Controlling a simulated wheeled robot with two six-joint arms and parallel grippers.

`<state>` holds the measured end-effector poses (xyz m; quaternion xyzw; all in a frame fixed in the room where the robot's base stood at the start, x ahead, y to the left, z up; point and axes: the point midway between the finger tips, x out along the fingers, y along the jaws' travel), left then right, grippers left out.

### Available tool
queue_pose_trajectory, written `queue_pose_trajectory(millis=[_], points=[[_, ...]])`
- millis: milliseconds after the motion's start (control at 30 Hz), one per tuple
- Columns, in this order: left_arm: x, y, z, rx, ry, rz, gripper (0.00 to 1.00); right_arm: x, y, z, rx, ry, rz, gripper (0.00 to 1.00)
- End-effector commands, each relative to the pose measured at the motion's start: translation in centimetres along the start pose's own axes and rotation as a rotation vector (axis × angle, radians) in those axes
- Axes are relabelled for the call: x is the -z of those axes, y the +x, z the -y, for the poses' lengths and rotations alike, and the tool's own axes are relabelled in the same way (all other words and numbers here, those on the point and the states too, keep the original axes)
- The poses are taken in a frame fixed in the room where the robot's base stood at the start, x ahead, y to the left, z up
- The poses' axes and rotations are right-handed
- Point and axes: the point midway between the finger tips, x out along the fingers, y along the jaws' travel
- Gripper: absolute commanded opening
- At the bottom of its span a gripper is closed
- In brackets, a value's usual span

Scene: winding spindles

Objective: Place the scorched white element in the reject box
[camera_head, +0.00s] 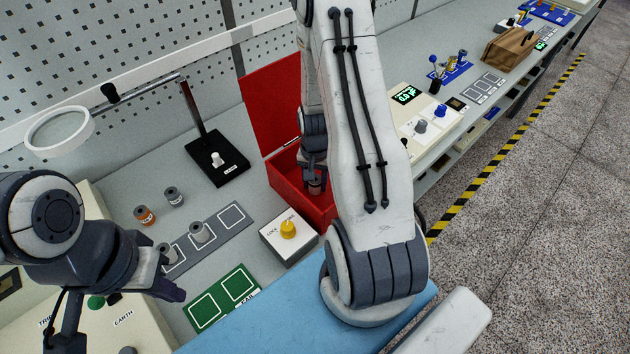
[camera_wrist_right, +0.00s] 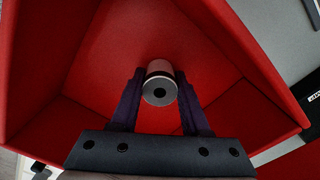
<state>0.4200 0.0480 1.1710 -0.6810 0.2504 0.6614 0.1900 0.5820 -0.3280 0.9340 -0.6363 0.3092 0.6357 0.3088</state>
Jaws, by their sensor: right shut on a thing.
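The reject box is a red box (camera_head: 285,183) with its lid raised, right of the middle of the bench in the head view. My right gripper (camera_head: 315,180) reaches down into it. Scorch marks are not clear. My left gripper (camera_head: 168,278) looks open and empty, at the lower left above the bench.
A grey mat (camera_head: 225,240) with marked squares carries pale elements (camera_head: 200,232). An orange element (camera_head: 145,215) and a grey one (camera_head: 174,196) stand behind it. A green mat (camera_head: 222,298), a box with a yellow knob (camera_head: 288,229) and a magnifier lamp (camera_head: 215,165) are nearby.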

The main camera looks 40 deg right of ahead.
Motion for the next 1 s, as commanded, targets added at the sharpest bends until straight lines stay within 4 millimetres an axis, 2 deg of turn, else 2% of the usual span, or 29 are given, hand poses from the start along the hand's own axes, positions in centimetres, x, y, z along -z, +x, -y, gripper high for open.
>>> queue_pose_trajectory(millis=[167, 200, 267, 300, 700, 867, 1000], points=[[0.0, 0.3, 0.0, 0.000, 0.000, 0.000, 0.00, 0.0, 0.4, 0.0, 0.000, 0.000, 0.000, 0.00], [0.0, 0.3, 0.0, 0.000, 0.000, 0.000, 0.00, 0.0, 0.4, 0.0, 0.000, 0.000, 0.000, 0.50], [0.0, 0.2, 0.0, 0.000, 0.000, 0.000, 0.00, 0.0, 0.3, 0.0, 0.000, 0.000, 0.000, 0.73], [0.0, 0.2, 0.0, 0.000, 0.000, 0.000, 0.00, 0.0, 0.3, 0.0, 0.000, 0.000, 0.000, 0.76], [0.0, 0.1, 0.0, 0.000, 0.000, 0.000, 0.00, 0.1, -0.4, 0.0, 0.001, 0.000, -0.001, 0.76], [0.0, 0.7, 0.1, 0.000, 0.000, 0.000, 0.00, 0.2, -2.5, 0.1, 0.003, 0.000, -0.006, 0.76], [-0.1, 1.2, 0.1, 0.000, 0.001, 0.000, 0.00, 0.1, -5.4, 0.1, 0.004, 0.000, -0.007, 0.76]])
